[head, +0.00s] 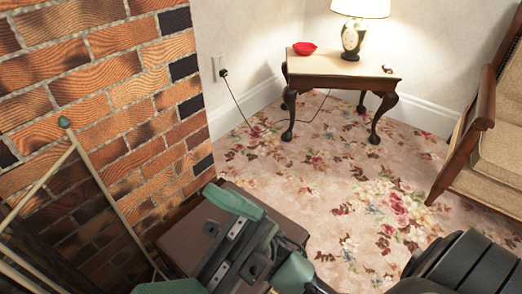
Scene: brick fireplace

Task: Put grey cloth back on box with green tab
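A dark brown box-like thing (187,238) stands on the floor against the brick fireplace, partly hidden behind my grey-green and black arm parts. I cannot tell whether it is the box with the green tab, and I make out no tab on it. I see no grey cloth. My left arm reaches over the brown thing, and its gripper (235,205) is seen from behind, so its fingers and anything between them are hidden. A black ribbed part of mine fills the lower right corner; my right gripper does not show.
A small wooden table (340,66) holds a lit lamp (353,38) and a red bowl (304,48). An armchair (490,140) stands at the right. A fireplace screen (110,197) is at the left. The floral carpet (340,190) between is clear; a cord runs from the wall outlet.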

